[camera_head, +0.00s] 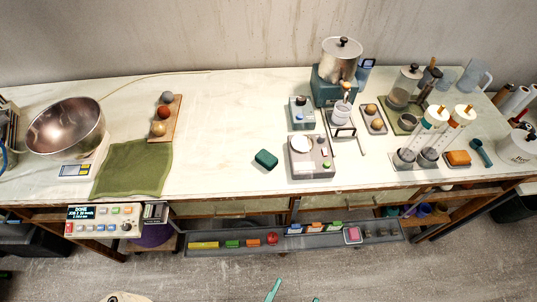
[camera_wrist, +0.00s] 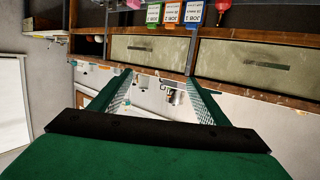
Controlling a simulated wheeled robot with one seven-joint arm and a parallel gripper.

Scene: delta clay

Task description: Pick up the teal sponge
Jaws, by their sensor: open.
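The teal sponge (camera_head: 266,159) is a small dark teal block with rounded edges. It lies flat on the pale worktop (camera_head: 220,130) near the middle, left of a grey boxy device, in the head view. I cannot make it out in the wrist view. My gripper (camera_head: 294,294) shows only as teal fingertips at the bottom edge of the head view, over the floor and well short of the worktop. In the wrist view my gripper (camera_wrist: 160,88) has its two teal fingers spread apart, with nothing held between them.
A grey boxy device (camera_head: 311,166) stands just right of the sponge. A green cloth (camera_head: 133,168) and a metal bowl (camera_head: 66,127) are at the left. A shelf tray (camera_head: 220,249) with small coloured items runs below the worktop's front edge. The worktop left of the sponge is clear.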

